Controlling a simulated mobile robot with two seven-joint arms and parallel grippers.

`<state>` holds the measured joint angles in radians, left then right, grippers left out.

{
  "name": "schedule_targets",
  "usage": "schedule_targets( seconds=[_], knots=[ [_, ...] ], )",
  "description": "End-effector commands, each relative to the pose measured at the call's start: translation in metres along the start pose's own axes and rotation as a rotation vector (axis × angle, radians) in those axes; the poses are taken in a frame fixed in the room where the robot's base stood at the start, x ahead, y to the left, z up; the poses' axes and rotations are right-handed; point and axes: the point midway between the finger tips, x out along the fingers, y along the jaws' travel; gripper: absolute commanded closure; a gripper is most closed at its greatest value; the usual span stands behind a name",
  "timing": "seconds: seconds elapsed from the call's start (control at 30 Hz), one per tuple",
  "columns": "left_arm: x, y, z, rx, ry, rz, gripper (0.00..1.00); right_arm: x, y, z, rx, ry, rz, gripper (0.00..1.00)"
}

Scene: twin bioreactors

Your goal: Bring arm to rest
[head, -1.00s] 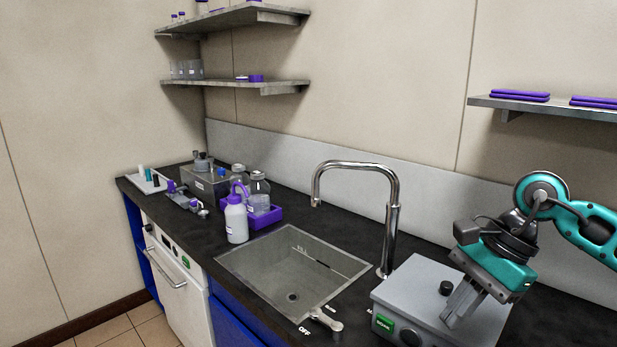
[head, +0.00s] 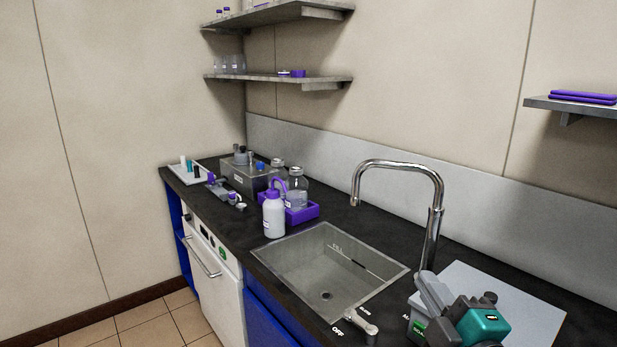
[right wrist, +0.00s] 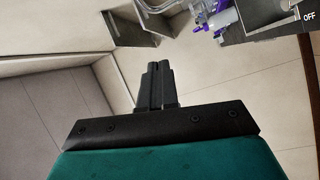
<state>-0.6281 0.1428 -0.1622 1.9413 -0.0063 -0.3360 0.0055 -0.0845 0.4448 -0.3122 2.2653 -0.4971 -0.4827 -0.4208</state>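My right gripper (head: 432,292) is at the lower right of the head view, in front of a grey box with a green label and partly covering it. Its grey fingers point up and to the left. In the right wrist view the two dark fingers (right wrist: 158,88) lie side by side, closed together with nothing visible between them. My left gripper is in neither view.
A sink lever (head: 358,322) is close to the gripper. A white wash bottle (head: 273,215) and a purple bottle tray (head: 303,215) stand behind the sink. Shelves (head: 290,80) hang above.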

Motion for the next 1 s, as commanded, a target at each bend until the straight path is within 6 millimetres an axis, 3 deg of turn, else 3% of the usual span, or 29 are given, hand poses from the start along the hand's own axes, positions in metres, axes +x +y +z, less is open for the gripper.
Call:
schedule_targets(
  seconds=[0.13,0.3,0.5,0.77,0.8,1.0],
  knots=[
    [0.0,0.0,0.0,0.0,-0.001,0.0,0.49,-0.046,-0.062,0.045,0.359,-0.334,-0.23,1.0],
    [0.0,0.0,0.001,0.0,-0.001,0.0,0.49,-0.114,-0.122,0.067,0.655,-0.661,-0.454,1.0],
    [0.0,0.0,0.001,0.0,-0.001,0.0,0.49,-0.178,-0.16,0.067,0.848,-0.92,-0.628,1.0],
    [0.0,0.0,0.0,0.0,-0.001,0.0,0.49,-0.251,-0.185,0.051,1.011,-1.188,-0.81,1.0],
    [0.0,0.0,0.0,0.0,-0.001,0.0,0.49,-0.256,-0.189,0.049,1.026,-1.21,-0.824,1.0],
    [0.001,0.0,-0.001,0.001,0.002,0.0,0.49,-0.234,-0.208,0.056,1.043,-1.11,-0.763,1.0]
  ],
)
